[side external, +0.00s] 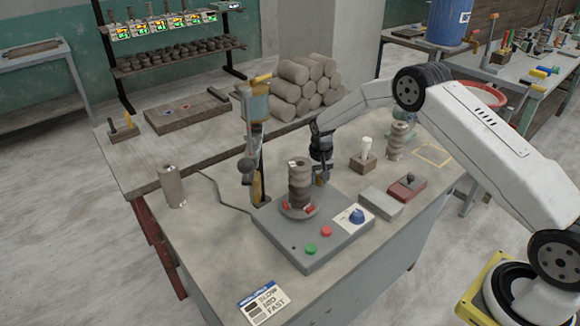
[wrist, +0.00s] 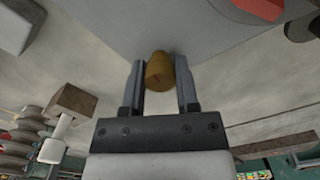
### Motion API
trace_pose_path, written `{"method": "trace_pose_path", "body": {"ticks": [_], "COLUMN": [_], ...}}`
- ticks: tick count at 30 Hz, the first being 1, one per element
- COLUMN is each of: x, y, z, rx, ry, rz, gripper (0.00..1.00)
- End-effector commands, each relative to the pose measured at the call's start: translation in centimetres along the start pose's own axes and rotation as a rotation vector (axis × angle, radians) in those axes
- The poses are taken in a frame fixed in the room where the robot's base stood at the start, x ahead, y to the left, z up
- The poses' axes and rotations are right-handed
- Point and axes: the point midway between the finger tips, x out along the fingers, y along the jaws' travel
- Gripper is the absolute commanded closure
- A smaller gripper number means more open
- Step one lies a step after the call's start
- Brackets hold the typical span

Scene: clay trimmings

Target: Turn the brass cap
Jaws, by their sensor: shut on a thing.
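In the side external view my gripper (side external: 321,178) points down at the far side of the grey wheel machine (side external: 330,238), behind the clay column (side external: 299,185). There the cap is too small and covered by the fingers to tell clearly.
The machine carries red and green buttons and a blue knob (side external: 357,216). A block with a white cylinder (side external: 366,150), a stacked clay piece (side external: 398,140) and a red-topped box (side external: 408,187) stand to the right. An upright stand (side external: 257,150) is left of the column.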

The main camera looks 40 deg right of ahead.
Motion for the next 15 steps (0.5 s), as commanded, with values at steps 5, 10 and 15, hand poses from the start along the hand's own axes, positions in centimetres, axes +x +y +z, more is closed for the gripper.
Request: {"method": "trace_pose_path", "body": {"ticks": [5, 10, 15], "x": [-0.07, -0.07, -0.07], "y": [0.0, -0.01, -0.01], "z": [-0.02, -0.02, -0.02], "rx": [0.068, 0.094, 0.098], "ry": [0.0, 0.0, 0.0], "rz": [0.0, 0.0, 0.0], "gripper": [1.0, 1.0, 1.0]}}
